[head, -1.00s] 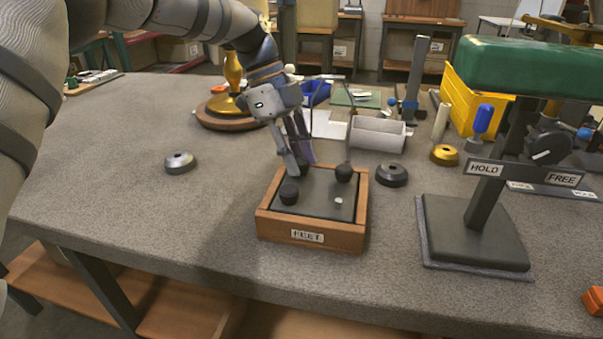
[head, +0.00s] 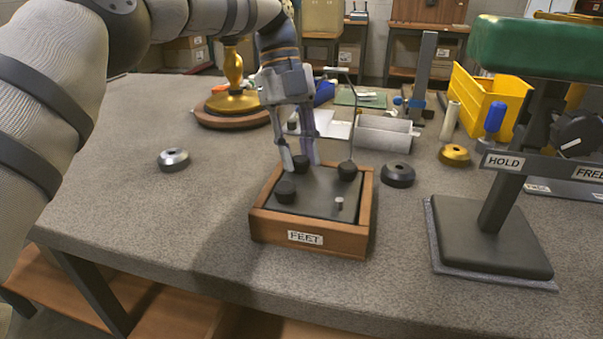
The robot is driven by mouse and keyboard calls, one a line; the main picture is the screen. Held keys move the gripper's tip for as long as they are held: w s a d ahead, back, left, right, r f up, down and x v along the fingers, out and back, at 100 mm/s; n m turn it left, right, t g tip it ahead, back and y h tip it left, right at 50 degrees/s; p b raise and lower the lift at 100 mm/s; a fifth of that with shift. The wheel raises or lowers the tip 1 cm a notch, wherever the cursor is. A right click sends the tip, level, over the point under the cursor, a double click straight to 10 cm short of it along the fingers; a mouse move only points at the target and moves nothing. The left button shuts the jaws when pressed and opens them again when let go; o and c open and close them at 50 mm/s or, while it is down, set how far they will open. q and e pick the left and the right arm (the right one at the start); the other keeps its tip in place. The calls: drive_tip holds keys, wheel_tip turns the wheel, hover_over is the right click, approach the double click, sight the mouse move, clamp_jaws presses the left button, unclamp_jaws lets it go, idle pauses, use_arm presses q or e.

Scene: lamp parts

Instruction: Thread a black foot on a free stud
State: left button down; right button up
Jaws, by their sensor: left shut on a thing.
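The wooden tray labelled FEET (head: 264,224) stands near the table's front edge, with a dark plate inside. Black feet sit at the plate's front left (head: 286,191) and back right (head: 347,170). A bare light stud (head: 338,203) stands at its front right. My left gripper (head: 301,164) points down over the back left, its fingers shut on another black foot (head: 301,161). I cannot tell whether this foot is seated on a stud or just above the plate. My right gripper is out of view.
A thin wire post (head: 351,120) rises behind the tray. A green-topped HOLD/FREE stand (head: 490,255) is at right.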

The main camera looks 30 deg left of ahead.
use_arm(q)
drive_tip(key=m, duration=0.2)
drive_tip(key=shift+w+d+f+m+g+y+b, duration=0.1)
drive_tip(key=shift+f+m+g+y+b, duration=0.1)
drive_tip(key=shift+m+g+y+b, duration=0.15)
drive_tip(key=c, duration=1.2)
unclamp_jaws()
drive_tip(key=shift+r, duration=0.2)
